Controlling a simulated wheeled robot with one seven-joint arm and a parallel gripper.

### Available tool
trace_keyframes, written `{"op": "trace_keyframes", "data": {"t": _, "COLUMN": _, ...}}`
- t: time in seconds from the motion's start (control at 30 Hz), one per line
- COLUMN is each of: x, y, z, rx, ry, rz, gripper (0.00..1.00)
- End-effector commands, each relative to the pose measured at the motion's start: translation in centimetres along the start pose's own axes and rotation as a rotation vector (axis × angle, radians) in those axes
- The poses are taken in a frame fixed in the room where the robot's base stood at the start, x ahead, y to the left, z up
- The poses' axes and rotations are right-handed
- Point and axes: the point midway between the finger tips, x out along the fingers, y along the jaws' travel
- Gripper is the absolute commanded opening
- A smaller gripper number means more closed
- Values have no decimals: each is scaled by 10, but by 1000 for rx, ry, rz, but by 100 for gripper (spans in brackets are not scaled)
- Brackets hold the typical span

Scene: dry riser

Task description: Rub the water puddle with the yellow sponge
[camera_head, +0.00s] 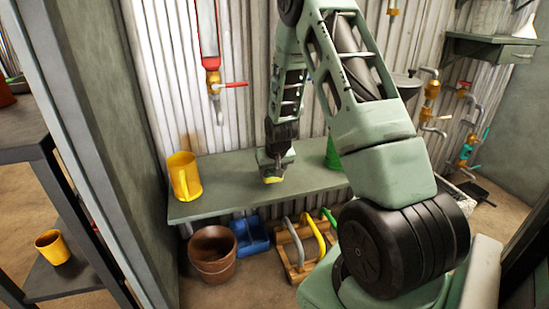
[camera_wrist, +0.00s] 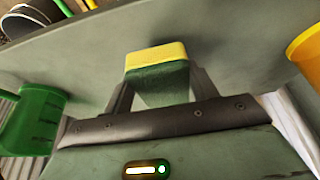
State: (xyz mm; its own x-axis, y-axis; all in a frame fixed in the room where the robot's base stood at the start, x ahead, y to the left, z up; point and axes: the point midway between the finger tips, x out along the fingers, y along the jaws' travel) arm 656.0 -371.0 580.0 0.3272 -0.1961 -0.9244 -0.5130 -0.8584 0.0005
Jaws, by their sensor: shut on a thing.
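The yellow sponge (camera_wrist: 157,55) has a dark green face and sits between the two fingers of my gripper (camera_wrist: 160,82) in the wrist view. My gripper is shut on it. In the head view my gripper (camera_head: 272,168) is low over the green-grey bench (camera_head: 225,168), with a bit of the sponge (camera_head: 272,180) showing yellow at its lower end. I cannot tell whether the sponge touches the bench. I cannot make out the water puddle in either view; it may be hidden by my gripper or too faint to see.
A yellow mug (camera_head: 185,178) stands at the bench's left end. A green mug (camera_head: 332,158) stands to the right, partly behind my arm. A red-handled tap (camera_head: 214,88) hangs on the wall behind. Brown pots (camera_head: 212,250), a blue bin (camera_head: 250,237) and a wooden rack (camera_head: 300,262) are below.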

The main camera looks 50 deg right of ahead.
Motion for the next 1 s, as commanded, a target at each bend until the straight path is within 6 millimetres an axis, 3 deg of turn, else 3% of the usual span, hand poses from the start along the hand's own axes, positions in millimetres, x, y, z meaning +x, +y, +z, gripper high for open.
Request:
{"op": "trace_keyframes", "data": {"t": 0.33, "x": -28, "y": -6, "z": -20, "rx": -3, "ry": 2, "rz": -1, "gripper": 36}}
{"op": "trace_keyframes", "data": {"t": 1.0, "x": -29, "y": -9, "z": -20, "rx": -7, "ry": 1, "rz": -3, "gripper": 36}}
